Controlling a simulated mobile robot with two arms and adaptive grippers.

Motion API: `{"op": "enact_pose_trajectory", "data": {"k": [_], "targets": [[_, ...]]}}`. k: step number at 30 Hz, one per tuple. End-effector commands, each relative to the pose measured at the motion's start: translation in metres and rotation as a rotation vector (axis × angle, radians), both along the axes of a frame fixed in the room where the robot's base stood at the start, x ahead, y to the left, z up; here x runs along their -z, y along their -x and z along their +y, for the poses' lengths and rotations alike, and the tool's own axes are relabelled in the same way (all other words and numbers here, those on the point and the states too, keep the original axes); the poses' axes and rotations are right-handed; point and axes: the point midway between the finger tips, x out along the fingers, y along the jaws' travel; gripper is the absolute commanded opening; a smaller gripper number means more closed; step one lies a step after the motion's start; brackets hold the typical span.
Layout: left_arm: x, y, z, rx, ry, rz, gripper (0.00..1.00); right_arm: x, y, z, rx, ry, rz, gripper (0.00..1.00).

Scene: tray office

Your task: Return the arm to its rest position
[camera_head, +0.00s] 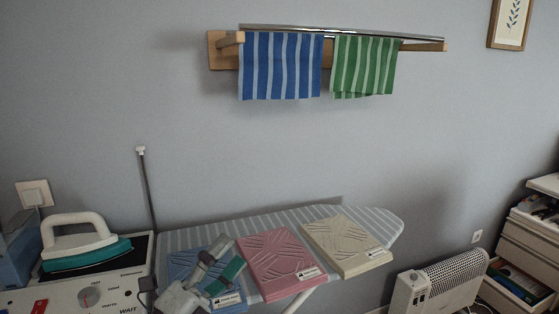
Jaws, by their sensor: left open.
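My left gripper (219,267) is at the bottom of the head view, over the left end of the ironing board (372,219). Its jaws are open, and I see nothing held between them. It covers part of a blue folded cloth or packet (183,262) with a label. Beside it lie a pink one (276,259) and a cream one (344,243), both flat on the board with labels on their front edges. I cannot tell whether the gripper touches the blue one. My right gripper is not in view.
An iron (85,247) rests on a station with a dial (90,296) at the left. A thin upright rod (147,190) stands behind it. A white heater (440,281) and drawers (525,240) are at the right. Striped blue (281,66) and green (365,66) towels hang on a wall rail.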

Motion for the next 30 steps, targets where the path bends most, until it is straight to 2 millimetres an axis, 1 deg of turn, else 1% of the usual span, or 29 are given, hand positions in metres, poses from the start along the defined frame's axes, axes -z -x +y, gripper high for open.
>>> {"op": "enact_pose_trajectory", "data": {"k": [1, 2, 3, 5, 6, 8, 9, 11, 12, 15, 18, 20, 21, 26, 27, 30], "targets": [[0.023, -0.006, 0.018, -0.081, 0.144, 0.171, 0.67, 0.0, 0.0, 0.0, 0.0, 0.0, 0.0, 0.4], [0.039, -0.01, 0.03, -0.134, 0.222, 0.273, 0.67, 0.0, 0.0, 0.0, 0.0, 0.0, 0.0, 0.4], [0.063, -0.012, 0.047, -0.204, 0.323, 0.408, 0.67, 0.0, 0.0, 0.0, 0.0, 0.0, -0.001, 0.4], [0.104, -0.007, 0.069, -0.312, 0.462, 0.61, 0.67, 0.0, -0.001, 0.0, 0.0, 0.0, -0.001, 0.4], [0.131, 0.0, 0.082, -0.379, 0.541, 0.734, 0.67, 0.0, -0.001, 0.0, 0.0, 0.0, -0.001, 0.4], [0.171, 0.018, 0.096, -0.475, 0.645, 0.909, 0.67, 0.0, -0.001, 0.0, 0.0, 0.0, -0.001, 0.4], [0.196, 0.032, 0.104, -0.538, 0.706, 1.019, 0.67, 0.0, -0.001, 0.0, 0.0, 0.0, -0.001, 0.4], [0.23, 0.057, 0.113, -0.625, 0.782, 1.168, 0.67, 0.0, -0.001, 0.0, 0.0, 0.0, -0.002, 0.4], [0.248, 0.073, 0.117, -0.678, 0.824, 1.253, 0.67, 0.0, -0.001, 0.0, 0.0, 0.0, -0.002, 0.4], [0.283, 0.112, 0.122, -0.789, 0.903, 1.43, 0.67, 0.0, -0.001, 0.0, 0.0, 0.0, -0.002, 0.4], [0.307, 0.148, 0.123, -0.879, 0.958, 1.571, 0.67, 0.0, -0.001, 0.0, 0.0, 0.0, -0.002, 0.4], [0.318, 0.168, 0.123, -0.929, 0.985, 1.644, 0.67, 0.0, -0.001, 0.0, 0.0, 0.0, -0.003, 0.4], [0.324, 0.181, 0.123, -0.961, 1.0, 1.692, 0.67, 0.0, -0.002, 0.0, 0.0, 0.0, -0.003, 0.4], [0.342, 0.231, 0.12, -1.08, 1.048, 1.859, 0.67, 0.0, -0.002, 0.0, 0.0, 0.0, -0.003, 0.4], [0.345, 0.243, 0.119, -1.11, 1.058, 1.9, 0.67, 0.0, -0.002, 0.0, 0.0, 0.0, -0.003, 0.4], [0.372, 0.234, 0.118, -1.119, 1.048, 1.906, 0.67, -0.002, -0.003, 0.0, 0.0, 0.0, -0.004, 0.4]]}}
